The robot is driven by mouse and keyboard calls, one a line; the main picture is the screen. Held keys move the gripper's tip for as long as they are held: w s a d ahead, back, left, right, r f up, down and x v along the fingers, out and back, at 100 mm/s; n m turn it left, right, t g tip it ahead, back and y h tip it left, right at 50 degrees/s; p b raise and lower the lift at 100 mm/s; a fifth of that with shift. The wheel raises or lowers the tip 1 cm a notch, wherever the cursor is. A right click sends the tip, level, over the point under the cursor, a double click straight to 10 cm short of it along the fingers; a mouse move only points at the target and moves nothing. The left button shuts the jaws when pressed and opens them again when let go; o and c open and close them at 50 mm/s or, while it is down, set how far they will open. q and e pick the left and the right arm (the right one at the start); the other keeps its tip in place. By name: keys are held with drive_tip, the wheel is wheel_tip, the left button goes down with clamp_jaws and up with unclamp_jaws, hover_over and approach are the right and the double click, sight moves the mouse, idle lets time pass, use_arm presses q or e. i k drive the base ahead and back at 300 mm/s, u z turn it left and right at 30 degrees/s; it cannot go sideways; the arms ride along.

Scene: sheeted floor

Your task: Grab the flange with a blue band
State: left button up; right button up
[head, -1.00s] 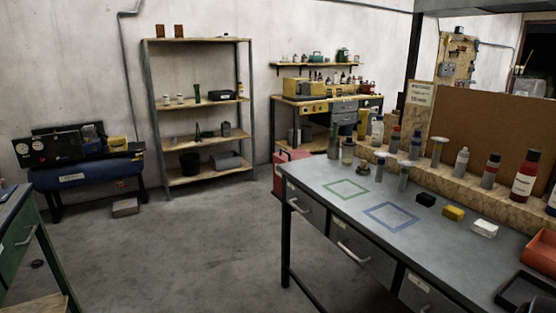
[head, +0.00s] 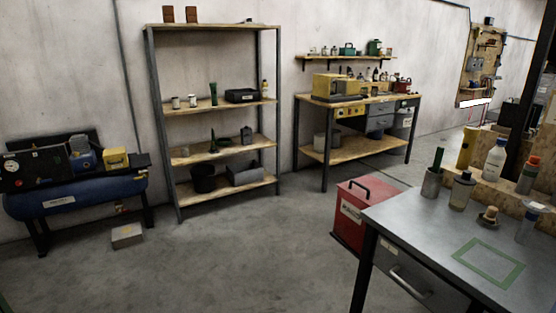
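A grey flange (head: 525,226) with a pale, wide top stands upright near the right edge on the grey workbench (head: 425,218). I cannot make out a blue band on it. A second pale disc-shaped top (head: 540,207) shows beside it, partly cut by the frame edge. A green square outline (head: 460,255) is marked on the bench in front of the flange. Neither of my grippers is in view.
A cup (head: 432,184), a bottle (head: 462,192) and a wooden-topped piece (head: 488,217) stand at the bench's back left. A red toolbox (head: 350,213) is on the floor beside the bench. Shelving (head: 212,104) stands behind.

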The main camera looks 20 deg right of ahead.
sight(534, 207)
drive_tip(key=z, duration=1.05)
drive_tip(key=i, duration=1.35)
drive_tip(key=z, duration=0.95)
